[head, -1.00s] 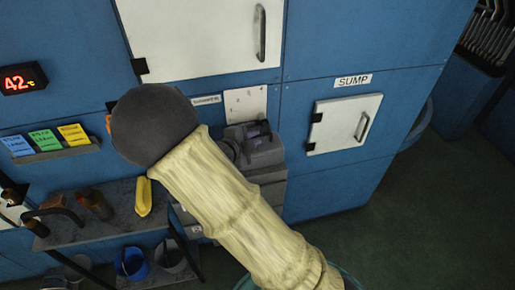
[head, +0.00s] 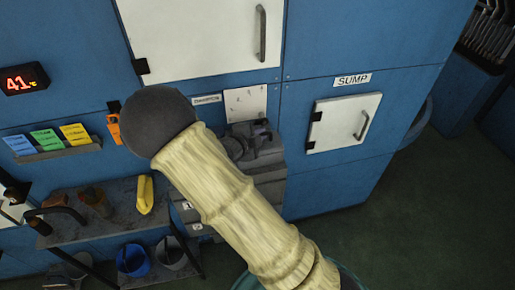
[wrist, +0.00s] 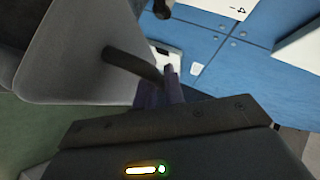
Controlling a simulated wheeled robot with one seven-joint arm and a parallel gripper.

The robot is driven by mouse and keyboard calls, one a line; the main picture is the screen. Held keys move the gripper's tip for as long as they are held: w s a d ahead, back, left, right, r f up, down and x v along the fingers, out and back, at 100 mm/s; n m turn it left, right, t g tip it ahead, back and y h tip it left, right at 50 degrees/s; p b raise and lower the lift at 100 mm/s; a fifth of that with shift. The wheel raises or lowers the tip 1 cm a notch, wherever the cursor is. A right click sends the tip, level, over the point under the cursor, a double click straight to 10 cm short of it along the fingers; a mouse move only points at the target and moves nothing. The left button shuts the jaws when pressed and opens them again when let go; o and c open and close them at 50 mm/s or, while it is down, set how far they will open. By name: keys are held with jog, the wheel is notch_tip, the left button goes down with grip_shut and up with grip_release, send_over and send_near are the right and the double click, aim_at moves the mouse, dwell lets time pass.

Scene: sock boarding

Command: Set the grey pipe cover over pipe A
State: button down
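In the head view my arm reaches up across the middle in a cream sleeve, and its dark rounded joint hides part of the wall. A dark bent pipe (head: 62,213) shows at the far left of the head view.
A shelf (head: 122,235) holds a yellow item (head: 145,194) and bottles. A blue bucket (head: 133,260) stands below. The blue wall carries a SUMP door (head: 343,122). Floor (head: 375,235) at the right is open.

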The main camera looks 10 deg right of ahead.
jog(key=shift+r, duration=0.15)
notch_tip(320, 180, up, 10)
jog(key=shift+f+b, duration=0.1)
jog(key=shift+b, duration=0.3)
dwell(0.3)
jog(key=shift+d+f, duration=0.1)
dwell(0.5)
